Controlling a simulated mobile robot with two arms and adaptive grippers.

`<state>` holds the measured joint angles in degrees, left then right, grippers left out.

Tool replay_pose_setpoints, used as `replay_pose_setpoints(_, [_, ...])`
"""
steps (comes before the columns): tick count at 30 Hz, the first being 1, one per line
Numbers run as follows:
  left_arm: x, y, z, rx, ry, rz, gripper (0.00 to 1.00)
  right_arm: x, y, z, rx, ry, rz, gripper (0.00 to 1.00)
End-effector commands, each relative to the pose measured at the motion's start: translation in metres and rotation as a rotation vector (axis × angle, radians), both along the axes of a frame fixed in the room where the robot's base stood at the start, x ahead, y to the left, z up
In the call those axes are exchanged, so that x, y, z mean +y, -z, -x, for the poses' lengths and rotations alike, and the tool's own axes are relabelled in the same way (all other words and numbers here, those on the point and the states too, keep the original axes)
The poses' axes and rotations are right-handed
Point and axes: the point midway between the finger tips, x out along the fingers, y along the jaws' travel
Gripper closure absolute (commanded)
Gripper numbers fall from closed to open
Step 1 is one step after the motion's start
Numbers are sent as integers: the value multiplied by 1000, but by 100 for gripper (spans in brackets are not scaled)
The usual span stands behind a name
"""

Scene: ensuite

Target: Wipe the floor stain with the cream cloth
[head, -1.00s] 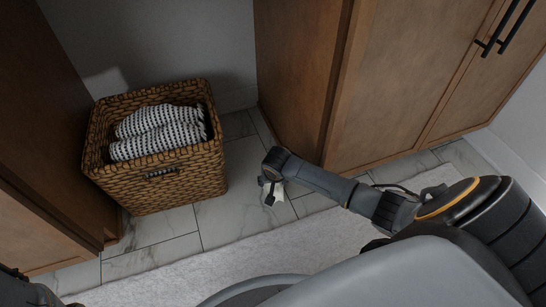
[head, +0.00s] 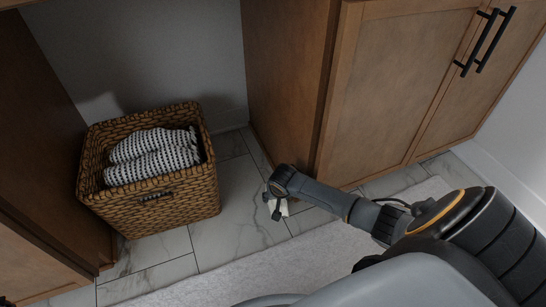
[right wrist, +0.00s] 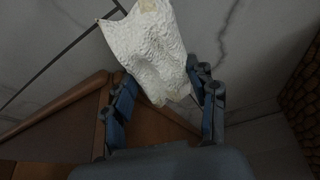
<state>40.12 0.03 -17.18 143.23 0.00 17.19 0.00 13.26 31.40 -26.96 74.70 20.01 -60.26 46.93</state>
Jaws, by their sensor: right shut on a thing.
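The cream cloth (right wrist: 150,52) is held in my right gripper (right wrist: 165,100), whose two fingers are shut on it. The crumpled, textured cloth spreads out past the fingertips in the right wrist view. A yellowish patch shows at its top edge. In the head view, my right gripper (head: 275,204) points down over the tiles between the basket and the cabinet, with a small part of the cloth (head: 284,208) showing beside it. I cannot tell whether the cloth touches the floor. I cannot clearly make out the floor stain; grey veins in the tiles look similar. My left gripper is not in view.
A woven basket (head: 150,208) with dotted towels (head: 153,157) stands left of my right gripper. A wooden cabinet (head: 385,95) with black handles rises close behind my right arm. A pale rug (head: 255,276) lies in front. Bare tiles (head: 238,200) lie between basket and cabinet.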

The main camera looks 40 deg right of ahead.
Motion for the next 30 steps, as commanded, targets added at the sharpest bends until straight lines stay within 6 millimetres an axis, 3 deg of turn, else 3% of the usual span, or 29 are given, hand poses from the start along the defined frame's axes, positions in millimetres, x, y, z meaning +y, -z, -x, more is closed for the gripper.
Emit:
replay_pose_setpoints(7, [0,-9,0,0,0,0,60,5,3,-1,1,-1,-3,72])
replay_pose_setpoints(19, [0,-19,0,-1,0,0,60,38,6,-8,2,0,-5,72])
replay_pose_setpoints(30, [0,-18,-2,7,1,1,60,43,8,-7,5,-2,-7,72])
